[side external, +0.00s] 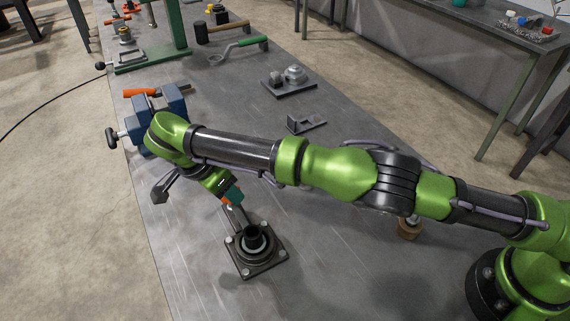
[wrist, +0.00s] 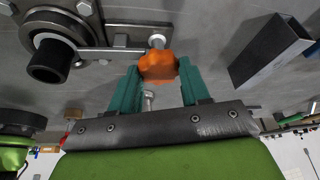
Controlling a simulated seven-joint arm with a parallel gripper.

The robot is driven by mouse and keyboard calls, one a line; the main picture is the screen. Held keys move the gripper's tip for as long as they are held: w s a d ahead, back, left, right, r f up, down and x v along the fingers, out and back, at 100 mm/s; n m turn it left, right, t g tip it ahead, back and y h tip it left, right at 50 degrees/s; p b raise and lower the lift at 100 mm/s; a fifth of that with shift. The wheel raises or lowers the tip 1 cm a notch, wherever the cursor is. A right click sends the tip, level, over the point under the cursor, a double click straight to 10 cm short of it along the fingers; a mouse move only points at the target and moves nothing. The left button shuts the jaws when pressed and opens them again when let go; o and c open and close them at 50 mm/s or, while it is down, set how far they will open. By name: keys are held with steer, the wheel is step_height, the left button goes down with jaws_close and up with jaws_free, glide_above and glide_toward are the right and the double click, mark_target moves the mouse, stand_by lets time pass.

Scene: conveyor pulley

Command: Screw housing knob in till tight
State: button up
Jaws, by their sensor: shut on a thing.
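The orange knob (wrist: 158,67) sits between the two teal fingers of my gripper (wrist: 160,80) in the wrist view, and the gripper is shut on it. A pale metal end (wrist: 157,41) shows just beyond the knob, beside a flat metal bar. I cannot tell how deep any thread is engaged. The bearing housing (side external: 255,258) is a dark square base with a short black shaft standing in it. In the wrist view the housing's ring (wrist: 47,27) and shaft are at upper left. In the side view my gripper (side external: 232,197) is tilted just above and behind the housing; the knob is mostly hidden there.
A dark block-like part (wrist: 268,48) stands right of my gripper in the wrist view. A blue vise (side external: 165,103), a flat plate with a grey part (side external: 289,82) and a small bracket (side external: 306,122) lie farther back.

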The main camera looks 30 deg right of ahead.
steer(key=o, duration=1.1)
steer(key=shift+c, duration=0.2)
steer(key=shift+n, duration=0.3)
